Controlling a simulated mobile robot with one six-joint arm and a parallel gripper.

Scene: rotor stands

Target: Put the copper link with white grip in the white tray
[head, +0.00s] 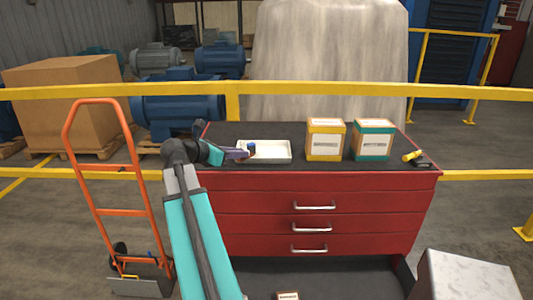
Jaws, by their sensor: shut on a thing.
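The white tray (278,154) lies on the dark top of the red cabinet, left of the middle. My gripper (243,153) reaches in from the left, low at the tray's left end. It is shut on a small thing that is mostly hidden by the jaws. A small dark blue piece (252,147) shows right at the jaw tips, over or inside the tray. I cannot tell whether it is part of the held thing. I cannot make out a copper link or a white grip for certain.
Yellow-banded (325,140) and teal-banded (372,140) boxes stand right of the tray. A yellow and black item (413,157) lies at the cabinet's right end. A yellow rail (300,91) runs behind. An orange hand truck (103,190) stands left.

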